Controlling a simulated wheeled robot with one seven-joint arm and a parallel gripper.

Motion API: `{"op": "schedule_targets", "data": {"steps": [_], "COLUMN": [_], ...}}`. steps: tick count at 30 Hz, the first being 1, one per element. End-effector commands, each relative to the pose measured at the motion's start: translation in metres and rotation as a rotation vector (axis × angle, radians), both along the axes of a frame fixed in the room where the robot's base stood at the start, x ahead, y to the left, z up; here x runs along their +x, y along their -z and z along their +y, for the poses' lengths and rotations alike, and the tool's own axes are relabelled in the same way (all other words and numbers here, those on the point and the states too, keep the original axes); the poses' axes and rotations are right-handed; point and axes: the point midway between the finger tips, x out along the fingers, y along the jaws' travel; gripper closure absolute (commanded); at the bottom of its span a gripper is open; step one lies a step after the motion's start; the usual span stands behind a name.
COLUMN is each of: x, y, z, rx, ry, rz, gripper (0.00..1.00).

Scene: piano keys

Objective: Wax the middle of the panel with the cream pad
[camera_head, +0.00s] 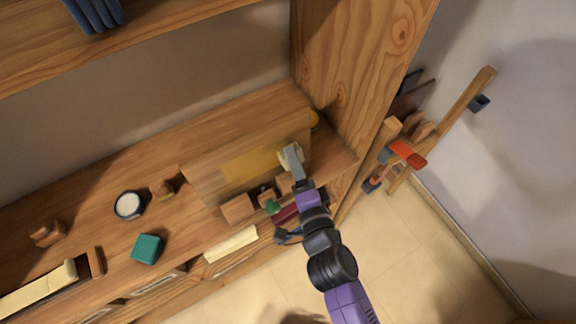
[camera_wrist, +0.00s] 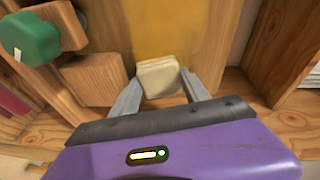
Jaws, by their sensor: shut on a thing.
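The cream pad (camera_wrist: 160,77) is held between the two fingers of my gripper (camera_wrist: 164,92) in the wrist view. My gripper (camera_head: 291,158) also shows in the head view, at the right part of the panel, with the cream pad (camera_head: 284,157) at its tip. The wooden panel (camera_head: 205,177) stands on the shelf and has a yellowish patch (camera_head: 246,163) on its face. In the wrist view the yellowish patch (camera_wrist: 180,30) lies just beyond the pad. I cannot tell whether the pad touches the panel.
Wooden blocks (camera_head: 238,208) and a green knob (camera_wrist: 30,38) sit in front of the panel, left of my gripper in the wrist view. A round white-topped tin (camera_head: 129,205) and a teal block (camera_head: 147,249) lie to the left. A wooden upright (camera_head: 352,70) stands close on the right.

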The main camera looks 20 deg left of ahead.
Motion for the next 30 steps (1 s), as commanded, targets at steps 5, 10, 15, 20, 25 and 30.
{"op": "schedule_targets", "data": {"steps": [5,10,15,20,25,30], "x": [0.002,0.003,0.004,-0.004,-0.015,-0.022], "y": [-0.003,-0.012,-0.017,-0.016,-0.016,-0.016], "z": [-0.001,0.002,0.003,0.008,0.016,0.021], "rx": [0.000,0.001,0.001,0.000,0.000,0.000], "ry": [-0.001,-0.003,-0.001,0.000,-0.001,0.000], "rz": [-0.001,0.000,-0.001,0.000,0.000,0.000], "gripper": [0.79,0.79,0.79,0.79,0.79,0.79]}}
